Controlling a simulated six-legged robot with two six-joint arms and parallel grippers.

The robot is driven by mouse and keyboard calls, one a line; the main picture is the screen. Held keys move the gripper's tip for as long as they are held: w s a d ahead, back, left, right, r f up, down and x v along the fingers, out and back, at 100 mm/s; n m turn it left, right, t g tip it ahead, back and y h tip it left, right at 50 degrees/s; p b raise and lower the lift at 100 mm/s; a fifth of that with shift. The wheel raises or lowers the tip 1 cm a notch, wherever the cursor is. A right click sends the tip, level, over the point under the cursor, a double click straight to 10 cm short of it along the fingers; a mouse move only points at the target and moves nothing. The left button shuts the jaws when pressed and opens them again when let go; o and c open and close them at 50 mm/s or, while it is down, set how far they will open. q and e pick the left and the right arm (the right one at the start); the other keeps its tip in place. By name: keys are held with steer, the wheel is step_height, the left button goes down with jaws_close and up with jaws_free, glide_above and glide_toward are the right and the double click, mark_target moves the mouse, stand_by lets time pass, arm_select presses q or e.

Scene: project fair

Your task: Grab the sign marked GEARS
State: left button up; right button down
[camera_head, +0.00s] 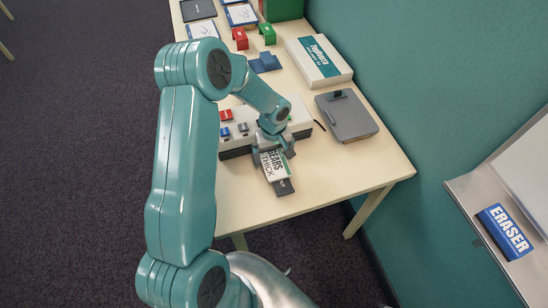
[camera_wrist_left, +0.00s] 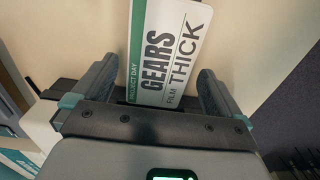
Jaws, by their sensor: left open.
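The sign marked GEARS (camera_head: 273,168) is white with black letters and a green band. It is near the front part of the table, with a dark piece (camera_head: 284,187) showing at its lower edge. In the left wrist view the sign (camera_wrist_left: 168,45) also reads PROJECT DAY and FILM THICK. My left gripper (camera_head: 270,150) is over the sign's near-arm end, fingers open. In the left wrist view my left gripper (camera_wrist_left: 158,85) has one finger on each side of the sign, with gaps visible. My right gripper is out of view.
A white box with red, blue and grey pieces (camera_head: 232,146) stands beside the gripper on the table (camera_head: 340,178). A grey clipboard-like case (camera_head: 346,116) and a white-and-teal box (camera_head: 319,62) lie to the right. A blue ERASER (camera_head: 504,231) sits on a ledge by the wall.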

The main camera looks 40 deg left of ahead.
arm_select(q)
steer(key=shift+s+f, duration=0.15)
steer(key=shift+f, duration=0.2)
steer(key=shift+d, duration=0.1)
steer(key=shift+f, duration=0.15)
steer(key=c, duration=0.9)
steer(key=shift+c, duration=0.5)
